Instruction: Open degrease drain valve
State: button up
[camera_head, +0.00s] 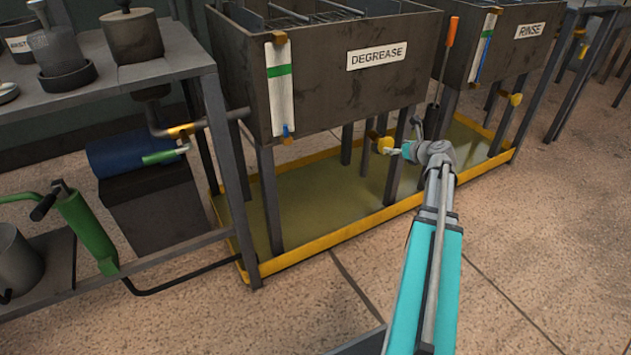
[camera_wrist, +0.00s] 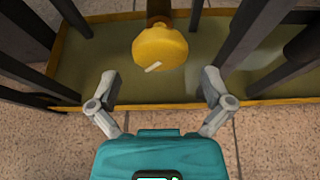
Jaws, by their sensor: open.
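The degrease tank (camera_head: 340,75) bears a white label reading DEGREASE. Under its right part is a yellow drain valve knob (camera_head: 384,145), which also shows in the wrist view (camera_wrist: 160,47) as a round yellow knob with a small pale mark on its face. My gripper (camera_head: 400,151) is close to the knob in the head view. In the wrist view its two grey fingers (camera_wrist: 160,82) are spread wide, with the knob ahead of them and slightly above the middle. Nothing is between the fingertips. I cannot tell the exact gap to the knob.
A yellow-rimmed drip tray (camera_head: 330,241) lies under the tanks, with dark legs standing in it close to the knob. The rinse tank (camera_head: 505,45) with another yellow knob (camera_head: 515,99) is at right. A shelf with a green pump handle (camera_head: 88,228) stands at left. Floor in front is clear.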

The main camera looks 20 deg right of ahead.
jog(key=a+p+v, duration=0.1)
jog(key=p+v, duration=0.2)
jog(key=v, duration=0.6)
jog(key=w+a+f+n+g+y+p, duration=0.1)
jog(key=a+n+g, duration=0.3)
jog(key=a+n, duration=0.7)
jog(key=w+a+f+n+g+y+p, duration=0.1)
jog(key=a+f+n+g+p, duration=0.2)
jog(key=a+n, duration=0.8)
jog(key=shift+w+a+g+y+p, duration=0.4)
jog(key=shift+a+g+p, duration=0.55)
jog(key=shift+a, duration=3.25)
